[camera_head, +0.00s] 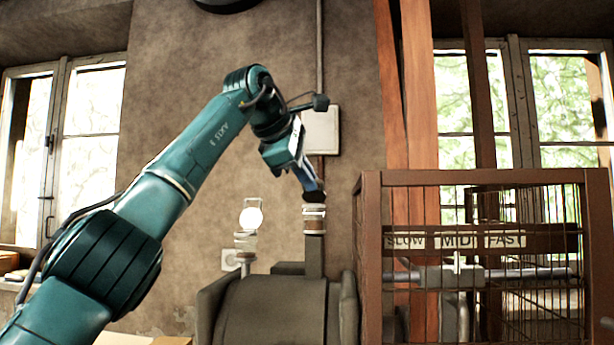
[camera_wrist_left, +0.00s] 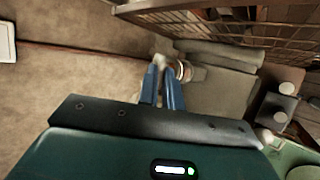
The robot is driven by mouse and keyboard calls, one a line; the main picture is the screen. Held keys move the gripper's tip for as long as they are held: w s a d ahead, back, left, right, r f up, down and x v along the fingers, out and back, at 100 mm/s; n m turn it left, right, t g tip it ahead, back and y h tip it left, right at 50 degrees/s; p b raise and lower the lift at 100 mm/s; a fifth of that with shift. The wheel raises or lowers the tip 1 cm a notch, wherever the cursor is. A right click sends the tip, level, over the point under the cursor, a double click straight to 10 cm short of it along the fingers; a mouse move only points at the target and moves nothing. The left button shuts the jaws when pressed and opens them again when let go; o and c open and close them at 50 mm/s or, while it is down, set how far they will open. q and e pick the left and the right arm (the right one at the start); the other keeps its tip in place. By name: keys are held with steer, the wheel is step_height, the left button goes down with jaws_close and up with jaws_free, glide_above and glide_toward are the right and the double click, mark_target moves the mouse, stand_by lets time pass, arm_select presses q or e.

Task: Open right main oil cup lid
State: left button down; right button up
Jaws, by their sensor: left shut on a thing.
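The right main oil cup (camera_head: 314,221) is a small pale-banded cylinder on a post at the top of the dark machine housing. My left gripper (camera_head: 314,194) reaches down onto its top from above. In the left wrist view the blue fingers (camera_wrist_left: 164,72) are close together beside the oil cup (camera_wrist_left: 183,71), with a small pale part between their tips. The fingers are shut on the lid, which they mostly hide. I cannot tell how far the lid is tilted. Another oil cup (camera_head: 246,241) stands to the left, with its round pale lid (camera_head: 251,218) raised. My right gripper is out of view.
The machine housing (camera_head: 275,312) lies below the cups. A brown mesh cage (camera_head: 480,178) with a SLOW, MID, FAST sign (camera_head: 456,241) stands close on the right. A pale wall box (camera_head: 320,130) is behind my gripper. The space above the left cup is clear.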

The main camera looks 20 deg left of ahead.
arm_select(q)
steer(key=c, duration=1.6)
jaws_free()
steer(key=shift+o, duration=0.2)
steer(key=v, duration=1.3)
steer(key=shift+s, duration=0.1)
